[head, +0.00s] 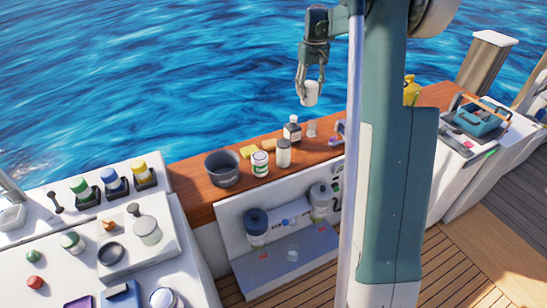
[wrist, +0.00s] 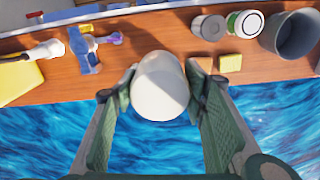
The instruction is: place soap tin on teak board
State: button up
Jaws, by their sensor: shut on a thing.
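My gripper (head: 312,84) is shut on a pale, rounded white tin (head: 310,95), which I take to be the soap tin. It also shows between both fingers in the wrist view (wrist: 160,85). The tin is held well up in the air, apart from everything below. The long reddish-brown wooden ledge, which I take to be the teak board (head: 193,200), runs along the water side. In the wrist view the board (wrist: 140,40) lies beyond the tin, and the tin hides part of it.
A yellow sponge (wrist: 230,62) and an orange block (wrist: 205,64) lie close by.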

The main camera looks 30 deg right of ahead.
jog(key=shift+s+d+f, duration=0.1)
jog(key=shift+s+d, duration=0.2)
jog(key=shift+d, duration=0.3)
jog(key=shift+s+d+f, duration=0.1)
jog(key=shift+s+d, duration=0.2)
jog(key=shift+d, duration=0.25)
notch_tip(320, 180, down, 17)
jog(key=shift+f, duration=0.15)
jog(key=shift+a+f, duration=0.1)
jog(key=shift+f, duration=0.05)
notch_tip(320, 180, down, 6)
jog(key=b, duration=0.1)
jog(key=shift+f+b, duration=0.3)
jog(key=shift+f, duration=1.55)
jog(key=shift+f, duration=0.15)
